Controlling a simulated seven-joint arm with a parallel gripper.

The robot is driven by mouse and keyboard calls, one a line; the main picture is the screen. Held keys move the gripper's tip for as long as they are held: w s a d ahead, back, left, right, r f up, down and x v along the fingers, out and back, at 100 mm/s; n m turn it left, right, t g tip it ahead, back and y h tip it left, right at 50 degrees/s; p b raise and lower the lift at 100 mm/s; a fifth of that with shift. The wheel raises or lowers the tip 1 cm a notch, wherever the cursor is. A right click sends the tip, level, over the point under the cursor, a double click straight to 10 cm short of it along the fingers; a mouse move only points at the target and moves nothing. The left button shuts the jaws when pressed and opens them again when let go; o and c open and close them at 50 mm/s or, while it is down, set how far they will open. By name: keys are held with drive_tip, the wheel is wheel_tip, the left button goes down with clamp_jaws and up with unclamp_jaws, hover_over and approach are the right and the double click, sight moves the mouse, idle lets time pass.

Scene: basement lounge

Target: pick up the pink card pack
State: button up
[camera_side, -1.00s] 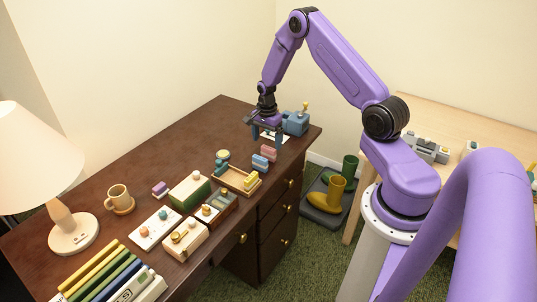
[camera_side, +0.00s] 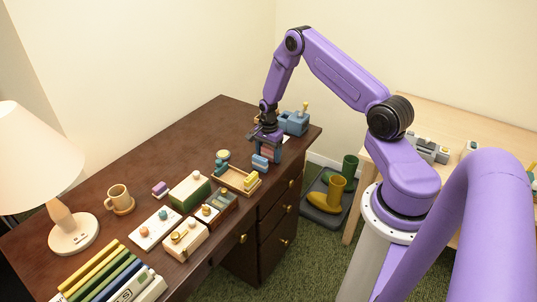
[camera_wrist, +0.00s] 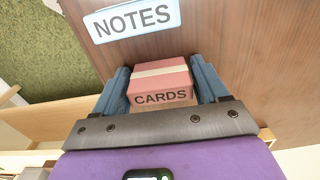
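The pink card pack (camera_wrist: 162,84), marked CARDS with a pale band across it, sits on the dark brown desk (camera_side: 150,142). In the wrist view it lies between the two blue fingers of my gripper (camera_wrist: 163,88), with a narrow gap near each finger. In the side view my gripper (camera_side: 267,153) is low over the desk's right part, around the pack (camera_side: 268,154), which the fingers partly hide. The fingers are apart, and the wrist view shows no clear contact with the pack.
A wooden tray (camera_side: 233,180) stands to the left. A blue device with a yellow-tipped lever (camera_side: 296,123) stands behind right. The desk's right edge is close.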

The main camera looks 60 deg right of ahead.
drive_tip(key=c, duration=0.6)
drive_tip(key=shift+r, duration=0.1)
